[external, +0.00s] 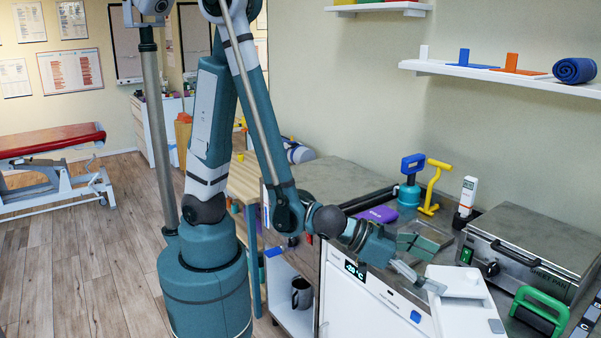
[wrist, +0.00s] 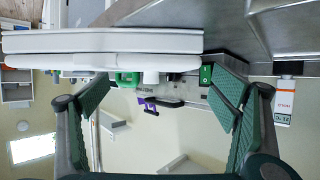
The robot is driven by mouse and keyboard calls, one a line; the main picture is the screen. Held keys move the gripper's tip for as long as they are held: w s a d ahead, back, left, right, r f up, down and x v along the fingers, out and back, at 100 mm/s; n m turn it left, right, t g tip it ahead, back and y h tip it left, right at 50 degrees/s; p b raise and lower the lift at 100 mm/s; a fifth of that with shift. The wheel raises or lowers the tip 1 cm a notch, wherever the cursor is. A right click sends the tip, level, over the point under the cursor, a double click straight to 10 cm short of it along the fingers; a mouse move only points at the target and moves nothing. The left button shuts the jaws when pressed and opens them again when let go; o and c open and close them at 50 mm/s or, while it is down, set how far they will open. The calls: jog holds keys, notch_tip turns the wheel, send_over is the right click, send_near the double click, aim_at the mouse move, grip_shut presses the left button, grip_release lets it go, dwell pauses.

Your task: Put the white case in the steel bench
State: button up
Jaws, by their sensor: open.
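The white case (external: 463,306) is a flat white box with a raised part on top, at the front edge of the grey steel bench (external: 408,222) in the external view. In the wrist view the white case (wrist: 100,43) is seen edge-on, with a small white knob-like part facing me, and the steel bench (wrist: 285,25) is at top right. My gripper (external: 431,284) is open beside the case's upper left part. In the wrist view its two fingers (wrist: 160,95) are spread wide with nothing held between them; I cannot tell if either touches the case.
A steel hot-pack unit (external: 535,248) and a green-handled tool (external: 540,311) stand right of the case. A yellow tool (external: 433,187), a blue tool (external: 410,180) and a white device (external: 467,195) stand behind. A white cabinet with a display (external: 360,300) is below.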

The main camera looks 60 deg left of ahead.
aim_at(456, 278)
jog(key=shift+x, duration=0.9)
jog(key=shift+b+x, duration=1)
jog(key=shift+x, duration=1.6)
jog(key=shift+s+d, duration=0.1)
jog(key=shift+s, duration=0.05)
jog(key=shift+f, duration=0.1)
jog(key=shift+c, duration=0.7)
jog(key=c, duration=1.1)
notch_tip(456, 278, up, 18)
jog(key=p, duration=0.5)
